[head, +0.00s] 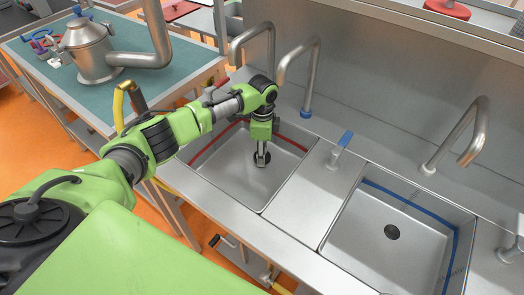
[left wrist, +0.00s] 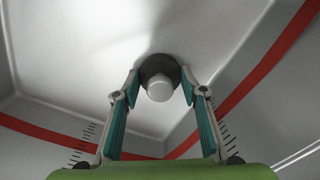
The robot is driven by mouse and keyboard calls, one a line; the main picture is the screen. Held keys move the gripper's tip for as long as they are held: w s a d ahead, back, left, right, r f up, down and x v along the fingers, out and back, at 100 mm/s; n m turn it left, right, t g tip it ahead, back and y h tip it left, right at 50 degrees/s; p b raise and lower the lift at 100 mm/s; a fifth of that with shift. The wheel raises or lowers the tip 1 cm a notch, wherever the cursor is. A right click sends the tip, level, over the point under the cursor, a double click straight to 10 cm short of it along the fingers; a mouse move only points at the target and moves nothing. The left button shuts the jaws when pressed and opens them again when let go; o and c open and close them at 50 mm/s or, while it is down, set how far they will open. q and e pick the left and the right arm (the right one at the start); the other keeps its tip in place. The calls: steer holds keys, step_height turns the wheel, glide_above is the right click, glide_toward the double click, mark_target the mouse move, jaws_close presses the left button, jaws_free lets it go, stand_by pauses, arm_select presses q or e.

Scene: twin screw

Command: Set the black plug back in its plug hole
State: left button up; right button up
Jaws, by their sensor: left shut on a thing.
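The black plug (left wrist: 158,65) has a dark round body and a light grey knob (left wrist: 159,89). In the left wrist view it sits between the tips of my left gripper (left wrist: 161,80), which is shut on it. In the head view my left gripper (head: 261,152) points down into the left sink (head: 228,165), and the dark plug (head: 262,160) shows at its tips, low over the sink floor. The left sink's plug hole is not seen apart from the plug. I cannot tell whether the plug is seated or just above. My right gripper is out of view.
The left sink has a red stripe on its walls. The right sink (head: 360,235) has a blue stripe and an open dark drain (head: 391,231). Taps (head: 310,75) stand behind the sinks. A green-topped table (head: 125,95) with a metal vessel (head: 88,50) is at left.

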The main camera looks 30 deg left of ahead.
arm_select(q)
steer(key=o, duration=1.3)
steer(key=o, duration=0.5)
step_height(320, 180, up, 7)
steer(key=p, duration=0.7)
